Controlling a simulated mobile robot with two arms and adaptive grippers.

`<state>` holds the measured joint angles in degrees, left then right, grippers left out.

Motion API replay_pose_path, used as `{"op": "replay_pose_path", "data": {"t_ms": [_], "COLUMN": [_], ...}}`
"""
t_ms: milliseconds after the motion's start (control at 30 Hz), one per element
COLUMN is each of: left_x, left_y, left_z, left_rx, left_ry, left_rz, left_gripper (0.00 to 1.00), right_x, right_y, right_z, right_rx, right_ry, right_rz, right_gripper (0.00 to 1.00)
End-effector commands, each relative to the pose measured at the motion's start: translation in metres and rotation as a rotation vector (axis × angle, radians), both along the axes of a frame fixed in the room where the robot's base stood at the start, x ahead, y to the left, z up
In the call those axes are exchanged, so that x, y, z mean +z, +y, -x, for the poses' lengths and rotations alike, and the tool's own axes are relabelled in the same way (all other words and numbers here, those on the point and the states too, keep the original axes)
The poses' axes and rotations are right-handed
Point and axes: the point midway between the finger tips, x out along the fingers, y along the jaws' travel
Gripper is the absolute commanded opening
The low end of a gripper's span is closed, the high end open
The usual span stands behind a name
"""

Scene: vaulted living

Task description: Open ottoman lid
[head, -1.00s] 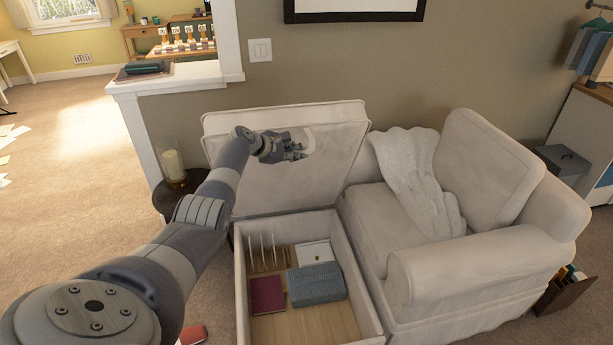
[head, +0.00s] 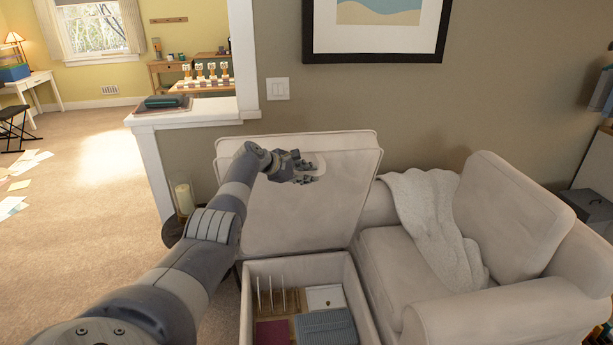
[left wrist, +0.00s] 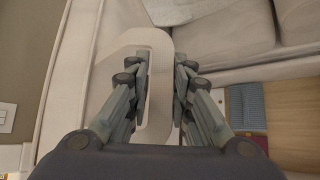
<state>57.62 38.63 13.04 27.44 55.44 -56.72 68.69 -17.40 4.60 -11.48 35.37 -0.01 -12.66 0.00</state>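The cream ottoman lid (head: 330,215) stands raised and leans back toward the wall in the head view. Its open box (head: 250,275) is below it. My left gripper (head: 303,172) is at the upper middle of the lid's underside. My right gripper is in neither view.
The box holds upright dividers, a maroon book (head: 272,333), a blue-grey ribbed box (head: 325,328) and a white box (head: 325,297). A cream armchair (head: 390,260) with a throw stands on the right. A candle on a dark side table (head: 172,232) is left of the lid.

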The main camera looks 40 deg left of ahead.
Motion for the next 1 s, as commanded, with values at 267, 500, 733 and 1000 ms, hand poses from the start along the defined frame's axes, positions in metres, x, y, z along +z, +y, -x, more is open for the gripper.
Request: {"op": "replay_pose_path", "data": {"t_ms": [267, 500, 733, 1000], "left_x": [-0.001, 0.002, 0.013, 0.032], "left_y": [0.0, 0.002, 0.004, 0.007], "left_z": [0.0, 0.005, 0.022, 0.053], "left_rx": [0.001, 0.0, 0.001, 0.0], "left_ry": [0.002, 0.0, 0.001, 0.002], "left_rz": [0.001, -0.001, -0.004, -0.006], "left_gripper": [0.3, 0.3, 0.3, 0.3], "right_x": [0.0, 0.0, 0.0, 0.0], "right_y": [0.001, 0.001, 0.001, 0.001], "right_z": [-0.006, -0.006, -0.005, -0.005], "right_rx": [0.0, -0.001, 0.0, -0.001], "right_ry": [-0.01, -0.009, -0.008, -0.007], "right_rz": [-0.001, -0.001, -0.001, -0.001], "right_gripper": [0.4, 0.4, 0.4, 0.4]}}
